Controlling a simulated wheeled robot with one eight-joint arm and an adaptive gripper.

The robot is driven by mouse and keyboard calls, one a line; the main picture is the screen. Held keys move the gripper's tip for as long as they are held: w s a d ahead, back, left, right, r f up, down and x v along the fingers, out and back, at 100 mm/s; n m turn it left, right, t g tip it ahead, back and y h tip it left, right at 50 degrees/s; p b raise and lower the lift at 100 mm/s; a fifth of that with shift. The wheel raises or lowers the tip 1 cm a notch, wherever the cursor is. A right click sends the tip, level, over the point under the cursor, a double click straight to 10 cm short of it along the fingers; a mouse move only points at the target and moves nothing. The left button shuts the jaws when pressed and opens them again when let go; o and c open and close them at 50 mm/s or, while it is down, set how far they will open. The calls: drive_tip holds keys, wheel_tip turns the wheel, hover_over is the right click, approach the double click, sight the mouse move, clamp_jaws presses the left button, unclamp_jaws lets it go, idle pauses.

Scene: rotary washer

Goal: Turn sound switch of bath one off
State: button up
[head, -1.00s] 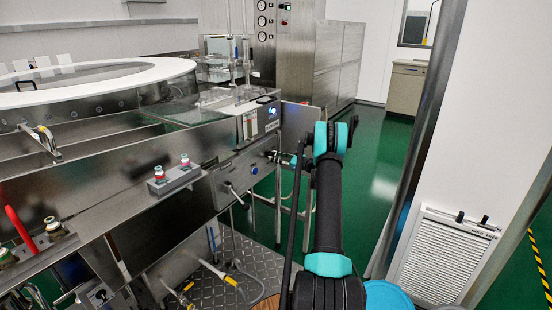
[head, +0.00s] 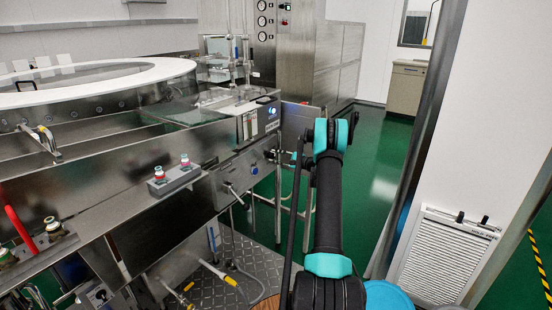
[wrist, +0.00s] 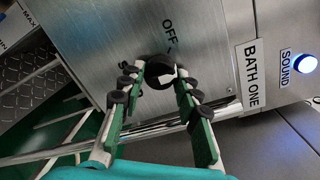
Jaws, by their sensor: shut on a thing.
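The sound switch is a black knob (wrist: 152,73) on a steel panel, below an OFF mark in the wrist view. A pale part shows at its middle. My gripper (wrist: 160,77) has its green fingers with black pads on both sides of the knob and is shut on it. A BATH ONE label (wrist: 251,68) and a SOUND label (wrist: 284,64) are to the right, beside a lit blue-white lamp (wrist: 305,64). In the head view my gripper (head: 286,158) reaches the panel's right end, and the knob cannot be made out.
The steel washer panel (head: 235,172) carries a lever and a lit button (head: 271,113). Pipes stand beneath it. A steel post (head: 430,130) and white wall are at the right. Green floor (head: 385,165) is open behind my arm.

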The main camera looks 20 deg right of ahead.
drive_tip(key=shift+s+n+h, duration=0.1)
drive_tip(key=shift+n+h, duration=0.3)
drive_tip(key=shift+n, duration=3.9)
drive_tip(key=o, duration=1.2)
drive_tip(key=shift+c, duration=0.2)
drive_tip(key=f+v, duration=0.1)
drive_tip(key=v, duration=1)
drive_tip(key=shift+s+d+r, duration=0.2)
drive_tip(key=shift+s+r, duration=0.2)
